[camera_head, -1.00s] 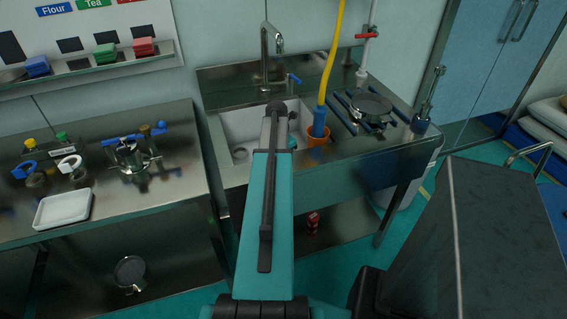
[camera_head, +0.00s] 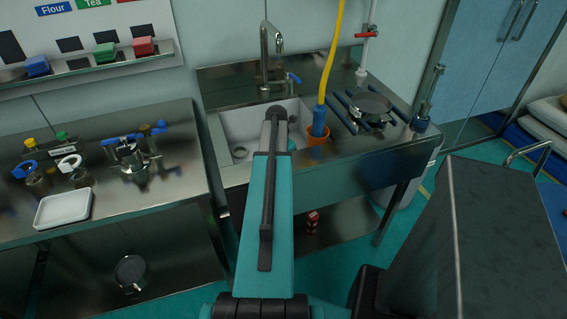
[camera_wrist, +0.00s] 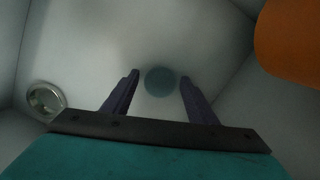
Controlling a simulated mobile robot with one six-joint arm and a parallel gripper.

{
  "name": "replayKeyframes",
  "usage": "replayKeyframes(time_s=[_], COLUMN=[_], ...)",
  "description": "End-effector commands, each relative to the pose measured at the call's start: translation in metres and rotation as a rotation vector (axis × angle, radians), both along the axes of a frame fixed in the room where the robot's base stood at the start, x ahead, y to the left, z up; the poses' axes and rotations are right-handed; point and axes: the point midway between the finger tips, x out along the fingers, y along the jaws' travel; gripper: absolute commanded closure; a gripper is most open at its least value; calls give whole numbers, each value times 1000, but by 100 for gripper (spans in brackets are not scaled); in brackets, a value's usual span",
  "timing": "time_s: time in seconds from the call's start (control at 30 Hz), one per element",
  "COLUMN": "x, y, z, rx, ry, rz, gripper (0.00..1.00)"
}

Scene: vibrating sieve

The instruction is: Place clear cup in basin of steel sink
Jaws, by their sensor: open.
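The steel sink's pale basin (camera_head: 235,128) is below the tap in the head view, partly hidden by my arm. In the wrist view the basin floor (camera_wrist: 105,50) and walls fill most of the picture. A round, see-through blue-grey shape, which looks like the clear cup (camera_wrist: 160,82), is on the basin floor. My gripper (camera_wrist: 159,76) points down into the basin with its two dark fingers apart. The cup shows between the fingertips, and I cannot tell how far below them it is.
A round metal drain (camera_wrist: 46,100) is left of the fingers. An orange cup (camera_head: 317,139) with a blue-ended yellow hose (camera_head: 330,60) stands at the basin's right edge. The tap (camera_head: 265,55) rises behind. A sieve (camera_head: 370,108) sits on the right worktop.

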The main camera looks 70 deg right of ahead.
Motion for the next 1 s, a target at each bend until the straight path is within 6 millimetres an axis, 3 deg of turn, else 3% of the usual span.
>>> replayKeyframes(time_s=[0.37, 1.0], x=[1, 6], y=[1, 9], z=[10, 83], rx=[0, -1], ry=[0, 0], rz=[1, 2], gripper=[47, 47])
